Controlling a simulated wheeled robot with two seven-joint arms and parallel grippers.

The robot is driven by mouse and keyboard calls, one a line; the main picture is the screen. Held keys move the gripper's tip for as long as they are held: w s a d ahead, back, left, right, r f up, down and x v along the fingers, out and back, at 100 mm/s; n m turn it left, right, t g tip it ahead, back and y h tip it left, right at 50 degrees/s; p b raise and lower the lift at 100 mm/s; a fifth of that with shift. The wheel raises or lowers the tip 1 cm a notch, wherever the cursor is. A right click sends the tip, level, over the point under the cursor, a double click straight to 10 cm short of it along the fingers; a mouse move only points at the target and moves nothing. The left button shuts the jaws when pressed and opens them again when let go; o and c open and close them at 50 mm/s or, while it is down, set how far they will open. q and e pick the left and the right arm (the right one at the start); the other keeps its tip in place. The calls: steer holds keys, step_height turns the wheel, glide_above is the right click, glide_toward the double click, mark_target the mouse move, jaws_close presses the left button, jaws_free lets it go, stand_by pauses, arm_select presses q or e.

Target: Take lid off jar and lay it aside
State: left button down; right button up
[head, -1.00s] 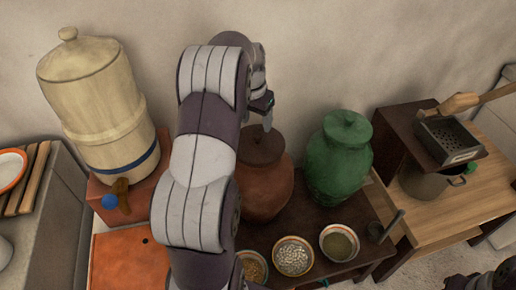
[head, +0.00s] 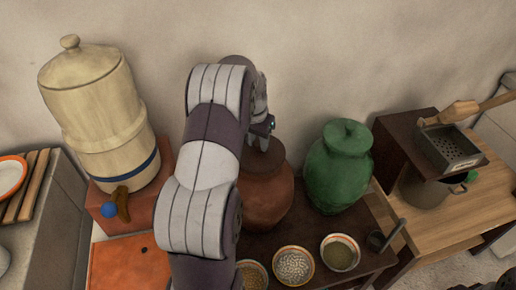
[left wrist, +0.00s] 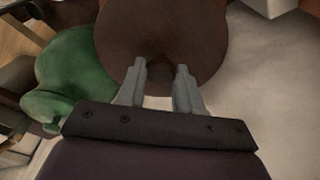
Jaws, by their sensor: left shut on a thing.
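A round brown clay jar (head: 267,200) stands on the dark low table, left of the green jar. Its dark brown lid (head: 268,158) is on top, partly hidden by my left arm. My left gripper (head: 262,130) is at the lid's top. In the left wrist view, its two fingers (left wrist: 160,80) are shut on the small knob at the middle of the lid (left wrist: 160,30). The lid appears to sit on the jar's mouth; I cannot see any gap. A dark part at the bottom right corner of the head view looks like my right gripper (head: 492,283), mostly cut off.
A lidded green jar (head: 339,170) stands close on the right. Bowls of grain and seeds (head: 294,266) line the table's front. A cream water vessel (head: 100,110) stands at the left. A wooden table (head: 440,225) at the right holds a pot and grater box.

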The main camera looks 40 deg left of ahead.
mark_target(258, 143)
arm_select(q)
steer(key=shift+r, duration=0.5)
step_height(258, 143, up, 3)
steer(key=shift+w+r, duration=0.1)
steer(key=w+d+r+p, duration=0.2)
steer(key=d+r, duration=0.4)
steer(key=d, duration=0.5)
steer(key=shift+w+d+r+p, duration=0.15)
steer(key=shift+w+r+p, duration=0.15)
steer(key=shift+w+r, duration=0.15)
steer(key=shift+w, duration=0.1)
